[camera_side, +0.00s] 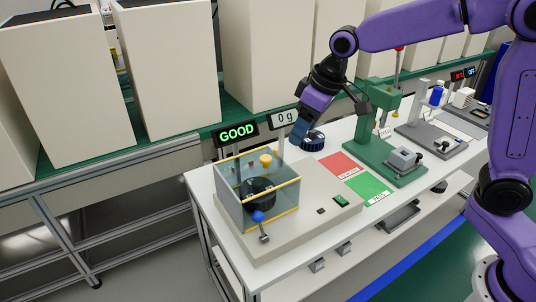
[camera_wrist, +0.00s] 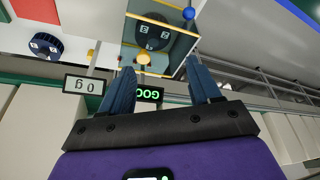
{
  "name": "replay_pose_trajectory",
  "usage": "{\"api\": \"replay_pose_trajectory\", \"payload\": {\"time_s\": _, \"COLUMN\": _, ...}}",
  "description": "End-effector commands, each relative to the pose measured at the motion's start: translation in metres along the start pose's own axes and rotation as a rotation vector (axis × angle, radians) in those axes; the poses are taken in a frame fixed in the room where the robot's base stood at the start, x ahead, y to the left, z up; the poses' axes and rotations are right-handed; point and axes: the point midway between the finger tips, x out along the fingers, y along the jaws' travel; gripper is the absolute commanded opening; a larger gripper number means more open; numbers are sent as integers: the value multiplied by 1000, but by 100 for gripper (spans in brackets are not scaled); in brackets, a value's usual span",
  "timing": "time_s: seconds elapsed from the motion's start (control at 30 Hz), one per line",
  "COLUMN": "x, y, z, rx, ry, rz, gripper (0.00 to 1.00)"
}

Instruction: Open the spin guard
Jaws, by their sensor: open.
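The spin guard (camera_side: 285,193) is a clear box with yellow edges on the grey base of a bench device. A black round part (camera_side: 262,190) sits inside it. A yellow knob (camera_side: 266,161) shows at its back, and a lever with a blue ball (camera_side: 258,216) is at its front. In the wrist view the guard (camera_wrist: 184,45) is at the top, with the yellow knob (camera_wrist: 143,58) and the blue ball (camera_wrist: 189,13). My gripper (camera_side: 298,138) is above and behind the guard, apart from it. In the wrist view its fingers (camera_wrist: 160,82) are spread and empty.
Signs reading GOOD (camera_side: 236,133) and 0 g (camera_side: 284,119) stand behind the guard. A blue ribbed round container (camera_side: 313,141) is near my gripper. Red (camera_side: 341,165) and green (camera_side: 368,190) pads and a green press (camera_side: 372,125) are to the right.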

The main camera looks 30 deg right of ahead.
Motion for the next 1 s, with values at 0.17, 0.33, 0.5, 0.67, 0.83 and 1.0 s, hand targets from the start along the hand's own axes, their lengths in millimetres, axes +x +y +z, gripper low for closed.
{"api": "replay_pose_trajectory", "payload": {"time_s": 0.17, "x": 8, "y": 30, "z": -38, "rx": 85, "ry": 45, "rz": 31, "gripper": 62}}
{"api": "replay_pose_trajectory", "payload": {"time_s": 0.33, "x": 12, "y": 44, "z": -52, "rx": 121, "ry": 64, "rz": 45, "gripper": 62}}
{"api": "replay_pose_trajectory", "payload": {"time_s": 0.5, "x": 22, "y": 46, "z": -55, "rx": 125, "ry": 66, "rz": 47, "gripper": 62}}
{"api": "replay_pose_trajectory", "payload": {"time_s": 0.67, "x": 46, "y": 48, "z": -55, "rx": 125, "ry": 62, "rz": 47, "gripper": 62}}
{"api": "replay_pose_trajectory", "payload": {"time_s": 0.83, "x": 78, "y": 49, "z": -57, "rx": 124, "ry": 62, "rz": 46, "gripper": 62}}
{"api": "replay_pose_trajectory", "payload": {"time_s": 1.0, "x": 110, "y": 51, "z": -59, "rx": 125, "ry": 63, "rz": 47, "gripper": 62}}
